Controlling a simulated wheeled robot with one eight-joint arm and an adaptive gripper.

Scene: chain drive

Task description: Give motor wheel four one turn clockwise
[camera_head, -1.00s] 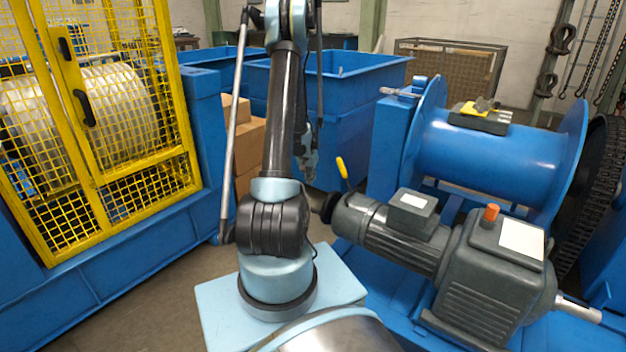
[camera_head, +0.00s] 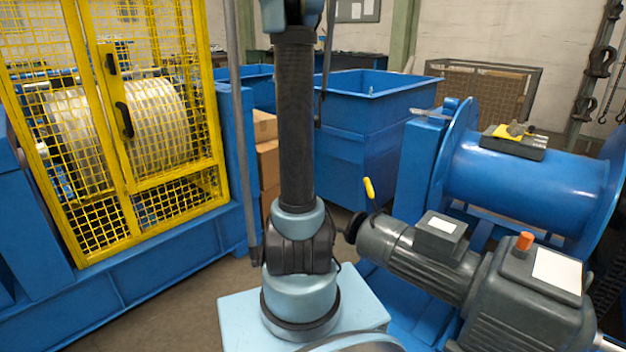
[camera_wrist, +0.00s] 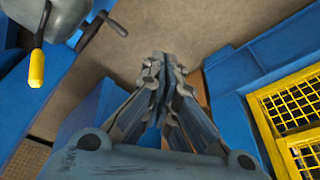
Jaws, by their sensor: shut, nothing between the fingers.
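The grey motor (camera_head: 420,262) with an orange cap stands at the lower right in the head view. In the wrist view, the lever's yellow grip (camera_wrist: 36,68) is at upper left, and a black crank-like part (camera_wrist: 97,27) shows at the top left, beside the grey motor end. My gripper (camera_wrist: 165,62) is shut and empty, apart from both. No number marks the wheel.
A yellow mesh cage (camera_head: 125,130) over a drum stands at the left on a blue frame. A blue bin (camera_head: 365,130) and cardboard boxes (camera_head: 266,160) are behind my arm. A blue drum (camera_head: 530,180) is at the right. Some floor between cage and motor is bare.

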